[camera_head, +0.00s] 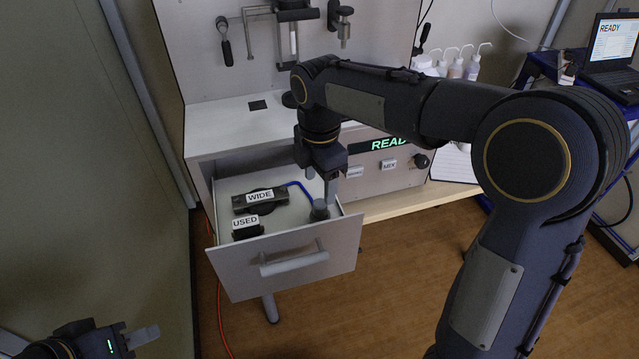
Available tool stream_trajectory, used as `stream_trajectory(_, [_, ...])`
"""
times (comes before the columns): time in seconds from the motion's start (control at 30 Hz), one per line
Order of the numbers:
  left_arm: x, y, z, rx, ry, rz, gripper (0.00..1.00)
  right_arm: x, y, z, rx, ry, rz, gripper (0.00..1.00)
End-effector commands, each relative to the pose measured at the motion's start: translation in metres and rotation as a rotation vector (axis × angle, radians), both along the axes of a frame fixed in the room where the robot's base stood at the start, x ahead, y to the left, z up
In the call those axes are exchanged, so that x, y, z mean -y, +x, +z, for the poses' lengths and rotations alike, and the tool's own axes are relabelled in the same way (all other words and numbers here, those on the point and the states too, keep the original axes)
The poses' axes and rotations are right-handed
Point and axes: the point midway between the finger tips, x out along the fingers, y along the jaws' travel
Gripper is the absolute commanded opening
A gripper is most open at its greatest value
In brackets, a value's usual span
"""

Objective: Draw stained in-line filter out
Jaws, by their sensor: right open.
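A pale narrow tube (293,38) stands in the dark fitting on the analyser's back panel; it may be the in-line filter, but no stain can be made out. My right gripper (328,192) points down over the right side of the open drawer (285,262). It is open, just above a grey round-topped piece (320,210); whether it touches that piece cannot be told. My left gripper (143,337) is low at the far left, away from the analyser, and its jaw opening is unclear.
The drawer holds a dark block labelled WIDE (243,203), a dark holder labelled USED (247,231) and a blue tube (302,190). Wash bottles (456,68) and a laptop (612,55) are at right.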

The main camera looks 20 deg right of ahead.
Motion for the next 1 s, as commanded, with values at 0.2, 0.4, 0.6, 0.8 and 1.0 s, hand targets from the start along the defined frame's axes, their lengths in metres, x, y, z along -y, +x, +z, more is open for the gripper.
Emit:
stream_trajectory(0.2, [0.0, 0.0, 0.0, 0.0, 0.0, 0.0, 0.36, 0.0, 0.0, -0.018, -0.004, -0.001, 0.031, 0.59])
stream_trajectory(0.4, [0.0, 0.0, -0.001, 0.0, 0.0, 0.0, 0.36, 0.001, 0.0, -0.049, -0.005, -0.002, 0.03, 0.59])
stream_trajectory(0.6, [0.0, 0.0, 0.0, 0.0, 0.0, 0.0, 0.36, 0.0, 0.0, -0.072, -0.002, -0.001, 0.029, 0.59])
stream_trajectory(0.8, [0.0, 0.0, 0.0, 0.0, 0.0, 0.0, 0.36, 0.0, 0.001, -0.078, -0.001, 0.0, 0.028, 0.59])
stream_trajectory(1.0, [0.0, 0.0, 0.0, 0.0, 0.0, 0.0, 0.36, 0.0, 0.001, -0.078, 0.0, 0.0, 0.028, 0.56])
